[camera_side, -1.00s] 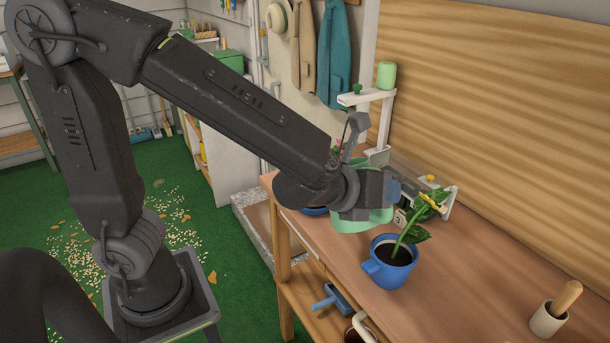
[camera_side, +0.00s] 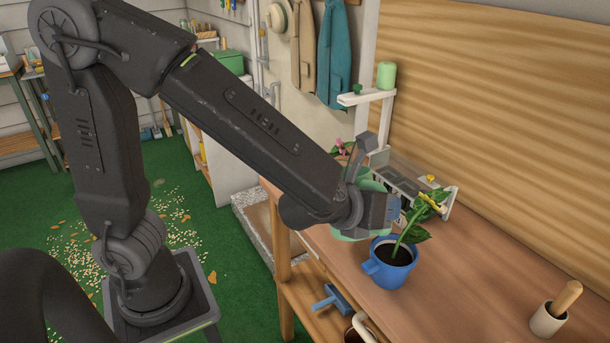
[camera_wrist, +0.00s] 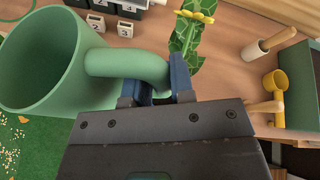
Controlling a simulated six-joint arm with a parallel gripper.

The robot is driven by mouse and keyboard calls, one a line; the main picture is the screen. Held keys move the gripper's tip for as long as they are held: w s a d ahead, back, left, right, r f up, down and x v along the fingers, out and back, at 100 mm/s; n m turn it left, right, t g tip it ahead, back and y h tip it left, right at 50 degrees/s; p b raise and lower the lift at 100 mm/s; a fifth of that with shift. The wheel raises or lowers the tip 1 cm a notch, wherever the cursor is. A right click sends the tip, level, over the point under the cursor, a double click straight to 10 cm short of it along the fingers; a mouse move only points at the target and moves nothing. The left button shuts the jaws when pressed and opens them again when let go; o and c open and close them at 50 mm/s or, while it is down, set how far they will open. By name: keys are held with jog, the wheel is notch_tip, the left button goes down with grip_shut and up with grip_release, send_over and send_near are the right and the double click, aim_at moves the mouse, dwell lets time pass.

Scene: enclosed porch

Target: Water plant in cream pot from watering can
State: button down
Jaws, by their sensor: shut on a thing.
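My gripper (camera_side: 391,207) is shut on the handle of the green watering can (camera_wrist: 42,62), its blue fingers (camera_wrist: 157,86) closing around the curved handle in the wrist view. In the side view the can (camera_side: 352,234) is mostly hidden behind my wrist, above the bench. A plant with a yellow flower (camera_side: 410,229) leans up from a blue pot (camera_side: 390,271) just right of and below the gripper. Pink flowers (camera_side: 343,148) show behind my arm; their pot is hidden. I cannot make out a cream pot with a plant. No water is visible.
A cream cup with a wooden-handled tool (camera_side: 549,318) stands at the bench's right. A white stand with a green container (camera_side: 386,76) is at the back. Small numbered blocks (camera_wrist: 126,28) sit near the can. The bench (camera_side: 470,290) is clear between blue pot and cream cup.

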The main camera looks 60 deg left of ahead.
jog(key=shift+d+f+m+y, duration=0.15)
jog(key=shift+f+m+y, duration=0.1)
jog(key=shift+f, duration=0.6)
jog(key=shift+d+f+m+y, duration=0.15)
jog(key=shift+f+m, duration=0.1)
jog(key=shift+f, duration=0.55)
notch_tip(320, 180, up, 6)
jog(key=shift+a+r, duration=0.1)
jog(key=shift+r, duration=0.05)
jog(key=shift+m+y, duration=0.7)
jog(key=shift+m, duration=0.2)
notch_tip(320, 180, down, 7)
jog(key=shift+a+r, duration=0.15)
jog(key=shift+r, duration=2.15)
jog(key=shift+m+t+h, duration=0.3)
jog(key=shift+m+h, duration=0.3)
jog(key=shift+h, duration=0.1)
jog(key=w+a+r, duration=0.1)
jog(key=a, duration=0.1)
jog(key=w+a+r, duration=0.1)
jog(key=a+r, duration=0.1)
jog(key=a, duration=0.1)
jog(key=w+a+r, duration=0.1)
jog(key=w+a, duration=0.1)
jog(key=shift+a+r, duration=0.3)
jog(key=a+r+m+h, duration=0.1)
jog(key=a+r, duration=0.2)
jog(key=a, duration=0.4)
jog(key=shift+s+a, duration=0.2)
jog(key=shift+a, duration=0.1)
